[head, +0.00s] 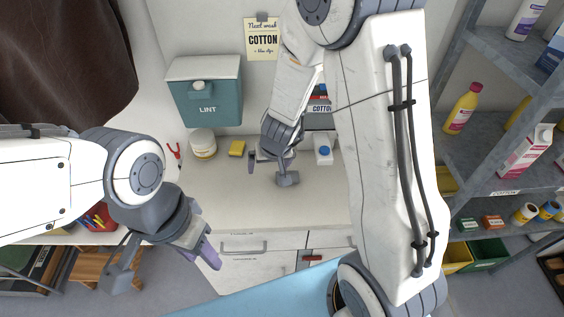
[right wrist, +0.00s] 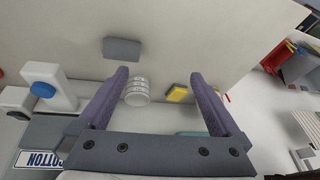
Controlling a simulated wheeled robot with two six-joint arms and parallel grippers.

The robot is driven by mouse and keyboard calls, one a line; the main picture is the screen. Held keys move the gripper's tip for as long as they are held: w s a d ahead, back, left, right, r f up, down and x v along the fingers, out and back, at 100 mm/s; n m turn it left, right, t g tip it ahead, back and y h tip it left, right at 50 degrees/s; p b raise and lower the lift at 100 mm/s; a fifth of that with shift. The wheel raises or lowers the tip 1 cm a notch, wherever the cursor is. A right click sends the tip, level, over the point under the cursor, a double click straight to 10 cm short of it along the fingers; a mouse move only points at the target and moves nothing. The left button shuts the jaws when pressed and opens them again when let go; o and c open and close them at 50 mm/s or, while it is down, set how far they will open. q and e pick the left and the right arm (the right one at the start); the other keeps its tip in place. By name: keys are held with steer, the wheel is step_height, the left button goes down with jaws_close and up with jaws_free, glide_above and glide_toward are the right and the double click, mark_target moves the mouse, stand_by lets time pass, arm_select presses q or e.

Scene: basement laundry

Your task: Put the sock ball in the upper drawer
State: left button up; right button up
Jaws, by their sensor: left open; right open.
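My left gripper (head: 165,265) is open and empty, left of the counter front. A drawer front with a bar handle (head: 243,248) shows below the counter edge and looks shut; I cannot tell whether it is the upper drawer.
On the counter are a yellow sponge (head: 237,148), a white jar (head: 203,144), red pliers (head: 174,151) and a blue-capped white bottle (head: 323,155). A ridged white item (right wrist: 137,92) stands behind my right gripper. The counter's front left is clear. Shelves (head: 490,150) stand at right.

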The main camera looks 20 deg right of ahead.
steer(key=shift+m+h, duration=0.8)
steer(key=w+d+f+b, duration=0.1)
steer(key=d+f, duration=0.1)
steer(key=w+d+f+b, duration=0.1)
steer(key=d+f, duration=0.1)
steer(key=d+f+b, duration=0.1)
steer(key=d+f, duration=0.1)
steer(key=shift+w+d+f, duration=0.25)
steer(key=shift+w+f, duration=0.05)
steer(key=shift+w, duration=0.1)
steer(key=b+x, duration=0.3)
steer(key=x, duration=0.2)
steer(key=shift+w+d+f, duration=0.15)
steer(key=shift+f, duration=0.15)
arm_select(q)
step_height(320, 180, down, 5)
steer(key=shift+f, duration=0.2)
arm_select(e)
steer(key=shift+r, duration=0.1)
steer(key=c, duration=1.2)
